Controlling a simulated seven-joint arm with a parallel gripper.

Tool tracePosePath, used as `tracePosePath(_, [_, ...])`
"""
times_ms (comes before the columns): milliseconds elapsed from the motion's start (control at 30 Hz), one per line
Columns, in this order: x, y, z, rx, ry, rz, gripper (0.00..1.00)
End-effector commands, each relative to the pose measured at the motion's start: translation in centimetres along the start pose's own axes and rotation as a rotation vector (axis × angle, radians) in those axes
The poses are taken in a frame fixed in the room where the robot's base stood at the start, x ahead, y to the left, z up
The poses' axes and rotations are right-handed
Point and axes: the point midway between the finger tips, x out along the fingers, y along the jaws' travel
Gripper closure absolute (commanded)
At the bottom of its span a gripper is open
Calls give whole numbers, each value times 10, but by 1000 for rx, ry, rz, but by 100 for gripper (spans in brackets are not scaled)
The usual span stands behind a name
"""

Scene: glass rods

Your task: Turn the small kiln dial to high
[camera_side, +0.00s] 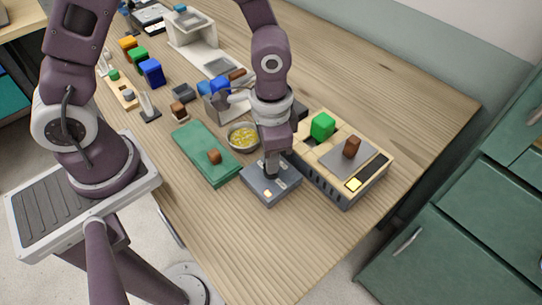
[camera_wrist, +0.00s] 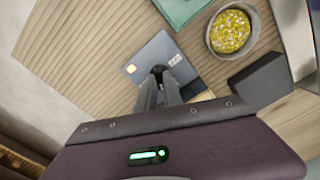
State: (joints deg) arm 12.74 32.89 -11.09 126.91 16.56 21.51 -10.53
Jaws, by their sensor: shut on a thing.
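A low blue-grey control box (camera_side: 258,190) stands near the front edge of the table, left of the kiln-like brick-topped unit (camera_side: 322,188). My gripper (camera_side: 271,170) points down onto the top of this box. In the wrist view my gripper (camera_wrist: 158,72) has its fingers close together over the box, shut on the dial. The dial is mostly hidden by the fingers, so its setting cannot be read.
The brick-topped unit carries a green block (camera_side: 322,126), a brown block (camera_side: 351,147) and a lit yellow square (camera_side: 353,184). Bare table lies in front.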

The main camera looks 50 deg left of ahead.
Motion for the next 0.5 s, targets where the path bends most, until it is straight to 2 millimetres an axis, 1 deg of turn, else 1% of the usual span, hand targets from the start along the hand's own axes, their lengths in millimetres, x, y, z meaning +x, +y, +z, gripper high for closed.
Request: tracePosePath(500, [-1,0,-1,487,3,-1,100])
